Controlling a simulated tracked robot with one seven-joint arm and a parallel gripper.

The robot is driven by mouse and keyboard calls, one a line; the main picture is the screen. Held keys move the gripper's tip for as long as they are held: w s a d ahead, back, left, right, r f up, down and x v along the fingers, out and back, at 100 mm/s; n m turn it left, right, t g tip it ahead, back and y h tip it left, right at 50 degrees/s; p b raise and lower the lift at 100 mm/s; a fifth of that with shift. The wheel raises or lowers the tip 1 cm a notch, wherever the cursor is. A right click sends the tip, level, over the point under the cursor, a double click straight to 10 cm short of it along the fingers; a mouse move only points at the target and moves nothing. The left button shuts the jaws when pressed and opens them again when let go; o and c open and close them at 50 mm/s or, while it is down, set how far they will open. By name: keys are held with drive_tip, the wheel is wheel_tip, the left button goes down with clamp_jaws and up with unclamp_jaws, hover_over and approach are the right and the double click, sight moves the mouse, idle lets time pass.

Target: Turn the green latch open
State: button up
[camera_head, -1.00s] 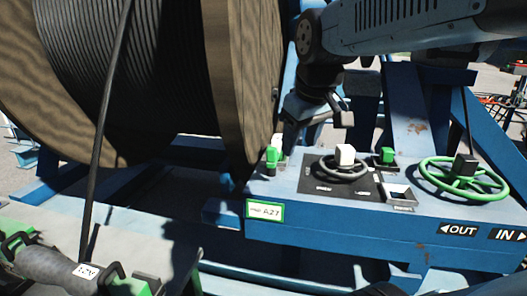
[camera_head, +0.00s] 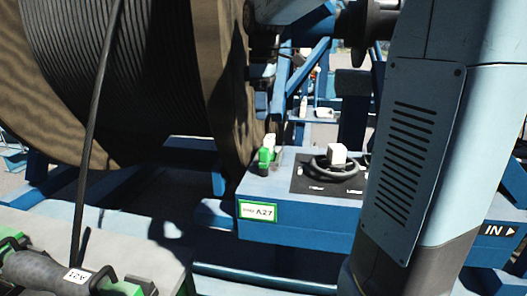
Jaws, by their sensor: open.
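The green latch (camera_head: 266,156) stands upright at the left end of the blue control box (camera_head: 300,225), close to the reel's wooden flange. My gripper (camera_head: 268,132) points down just above it, in shadow against the flange. A pale fingertip shows at the top of the latch; I cannot tell whether it touches. The jaws are open, and the second finger is hard to make out. The second green latch, right of the dark handwheel, is hidden behind my arm.
The dark handwheel with a white knob (camera_head: 338,154) sits right of the latch on a black panel. The large cable reel (camera_head: 228,90) stands close on the left. A connector labelled A21 (camera_head: 45,272) lies at the lower left. My arm hides the green handwheel.

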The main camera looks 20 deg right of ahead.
sight(264, 149)
wheel_tip(264, 149, down, 13)
drive_tip(key=shift+r, duration=0.1)
idle(0.4)
drive_tip(key=shift+c, duration=0.4)
drive_tip(key=c, duration=0.9)
